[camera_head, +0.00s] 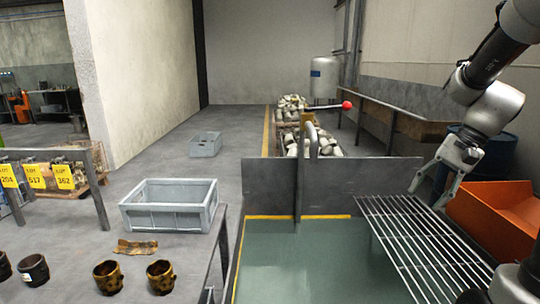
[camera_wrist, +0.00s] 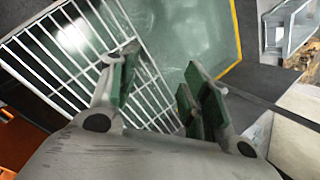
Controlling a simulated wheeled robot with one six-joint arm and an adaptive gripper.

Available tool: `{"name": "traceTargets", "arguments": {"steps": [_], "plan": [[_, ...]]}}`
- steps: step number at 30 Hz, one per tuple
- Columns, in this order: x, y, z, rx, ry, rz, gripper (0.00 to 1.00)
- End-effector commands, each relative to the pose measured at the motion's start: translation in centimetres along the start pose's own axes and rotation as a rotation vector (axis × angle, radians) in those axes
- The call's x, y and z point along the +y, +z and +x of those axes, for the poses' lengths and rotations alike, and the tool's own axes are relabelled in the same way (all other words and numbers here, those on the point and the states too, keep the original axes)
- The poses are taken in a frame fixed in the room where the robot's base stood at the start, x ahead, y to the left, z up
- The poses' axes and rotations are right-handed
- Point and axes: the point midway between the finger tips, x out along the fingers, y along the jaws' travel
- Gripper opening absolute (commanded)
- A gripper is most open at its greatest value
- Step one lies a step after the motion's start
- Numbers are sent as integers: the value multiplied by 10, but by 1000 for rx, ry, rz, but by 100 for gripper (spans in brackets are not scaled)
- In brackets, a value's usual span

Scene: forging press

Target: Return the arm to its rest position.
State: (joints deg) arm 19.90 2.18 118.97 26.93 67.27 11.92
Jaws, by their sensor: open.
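My gripper (camera_head: 428,197) is at the right in the head view, pointing down above the far right part of a wire rack (camera_head: 415,235). In the wrist view my gripper (camera_wrist: 160,90) shows its green-padded fingers apart, with nothing between them. The wire rack (camera_wrist: 85,50) and a green surface (camera_wrist: 190,35) lie below the fingers. My arm is bent and comes in from the upper right of the head view.
An orange bin (camera_head: 490,215) stands right of the rack. A grey plate (camera_head: 330,185) rises behind the green surface, with a red-knobbed lever (camera_head: 346,105). A grey crate (camera_head: 168,205) and several brown cups (camera_head: 160,276) stand on the left table.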

Motion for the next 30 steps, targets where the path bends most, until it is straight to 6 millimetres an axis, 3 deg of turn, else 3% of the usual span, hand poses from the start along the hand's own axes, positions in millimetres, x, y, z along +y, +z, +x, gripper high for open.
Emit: {"name": "traceTargets", "arguments": {"steps": [1,6,12,19,30], "plan": [[14,19,-5,54,59,-114,47],[60,63,-22,219,250,-474,47],[89,106,-32,360,348,-707,47],[79,132,-45,465,298,-815,47],[75,134,-45,468,290,-834,47]]}}
